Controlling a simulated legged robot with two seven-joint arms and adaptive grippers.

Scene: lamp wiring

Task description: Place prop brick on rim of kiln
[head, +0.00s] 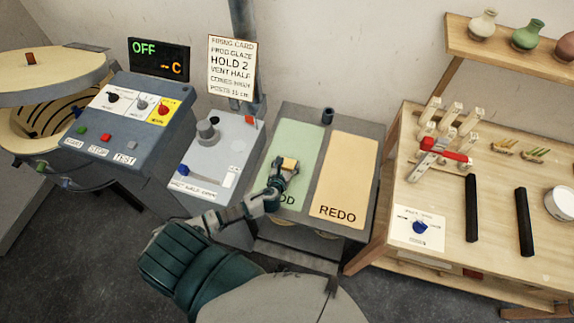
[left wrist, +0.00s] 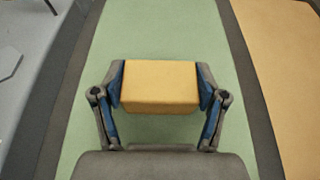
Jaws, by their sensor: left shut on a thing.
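The prop brick (head: 289,163) is a small yellow block. My left gripper (head: 284,172) is shut on it above the green panel of the central stand. In the left wrist view the brick (left wrist: 160,87) lies between both fingers of the gripper (left wrist: 160,95), with green behind it. I cannot tell whether it touches the panel. The kiln (head: 14,128) is at the far left, cut by the picture edge. Its cream lid (head: 45,84) is raised above the opening, where dark curved coil lines show. Part of the rim is hidden by the control box. My right gripper is not in view.
A blue-grey control box (head: 135,125) reading OFF stands between the kiln and a grey panel (head: 213,150). The stand has a green panel (head: 295,140) and an orange REDO panel (head: 350,170). A wooden table (head: 480,255) with cones and dark bars is at right.

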